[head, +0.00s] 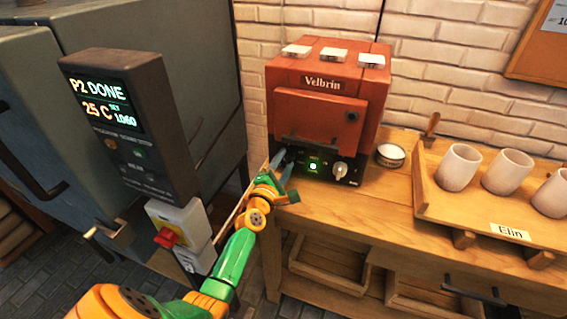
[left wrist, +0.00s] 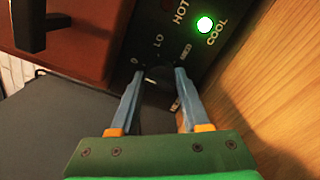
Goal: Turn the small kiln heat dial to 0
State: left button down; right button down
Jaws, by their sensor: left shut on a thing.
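The small kiln (head: 322,95) is a red box marked Velbrin on the wooden bench, with its door shut. Its black control panel (head: 318,167) has a lit green light by the word COOL and a pale knob (head: 341,171) at right. My left gripper (head: 284,165) is at the panel's left end. In the left wrist view, its blue fingers (left wrist: 158,76) are shut on the dark heat dial (left wrist: 155,88), one on each side. Labels 0, LO and MED show around the dial. A small pale mark shows near it, but the dial's exact setting is unclear. My right gripper is out of view.
A large grey kiln (head: 195,75) with a display box (head: 130,125) reading P2 DONE, 25 C stands left. A small round tin (head: 390,155) is right of the small kiln. A wooden tray (head: 480,215) marked Elin holds white cups (head: 459,167).

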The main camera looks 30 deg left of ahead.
pick_arm(q)
jog(key=shift+r, duration=0.25)
jog(key=c, duration=0.6)
grip_release()
jog(key=shift+w, duration=0.1)
jog(key=shift+o, duration=1.1)
jog(key=shift+w+f, duration=0.1)
jog(key=v, duration=0.7)
jog(key=shift+d+p, duration=0.1)
jog(key=shift+p, duration=0.3)
jog(key=shift+f, duration=0.1)
